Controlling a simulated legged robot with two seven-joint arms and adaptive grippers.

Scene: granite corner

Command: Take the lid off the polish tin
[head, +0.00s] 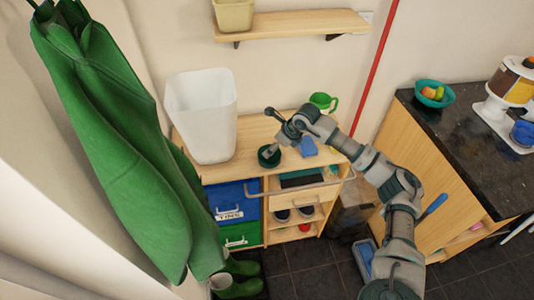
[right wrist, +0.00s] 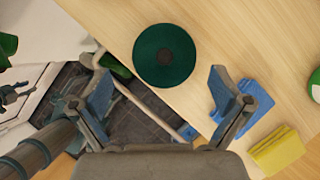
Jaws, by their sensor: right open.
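The polish tin (head: 269,160) is small, round and dark green, near the front edge of the wooden cabinet top. The lid looks seated on the tin. My right gripper (head: 271,134) is close to the tin in the head view. In the right wrist view the right gripper (right wrist: 160,80) is open, its blue-padded fingers spread wide and nothing between them. The tin lies beyond the fingertips, and I cannot tell the exact gap. My left gripper is not in view.
A blue sponge or cloth (right wrist: 243,98) and a yellow sponge (right wrist: 276,150) lie right of the tin. A tall white bin (head: 203,125) stands left, a green pitcher (head: 322,102) behind. A rail (head: 255,192) runs along the cabinet front. A shelf (head: 290,24) hangs above.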

